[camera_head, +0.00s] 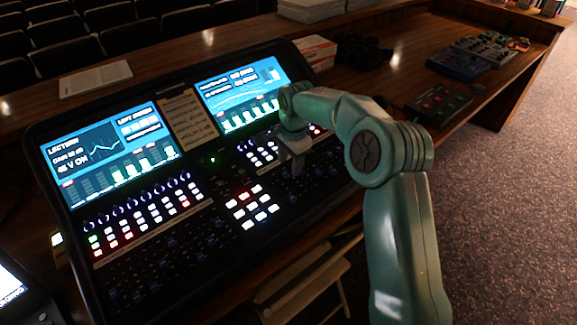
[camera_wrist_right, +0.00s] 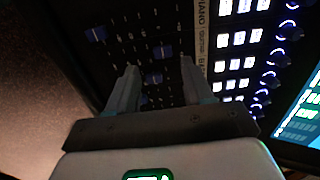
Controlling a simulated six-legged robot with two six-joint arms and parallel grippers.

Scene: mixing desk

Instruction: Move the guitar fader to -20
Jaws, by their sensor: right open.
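The mixing desk (camera_head: 170,235) stands on the wooden table. In the right wrist view a pale label strip (camera_wrist_right: 200,45) reads PIANO, GUITAR and the start of another word. The guitar fader's blue cap (camera_wrist_right: 162,51) appears in line with the GUITAR label, just beyond my fingertips. My right gripper (camera_head: 292,165) is over the right-hand fader bank in the head view. In its wrist view the gripper (camera_wrist_right: 158,66) is open, its fingers spread to either side of the fader line, with nothing clearly held. Contact with the cap cannot be told. My left gripper is out of view.
Another blue cap (camera_wrist_right: 96,34) lies left of the piano label, and one (camera_wrist_right: 153,79) shows between my fingers. Lit buttons (camera_wrist_right: 236,40) and knobs (camera_wrist_right: 282,58) flank the strip. Two lit screens (camera_head: 240,90) stand behind.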

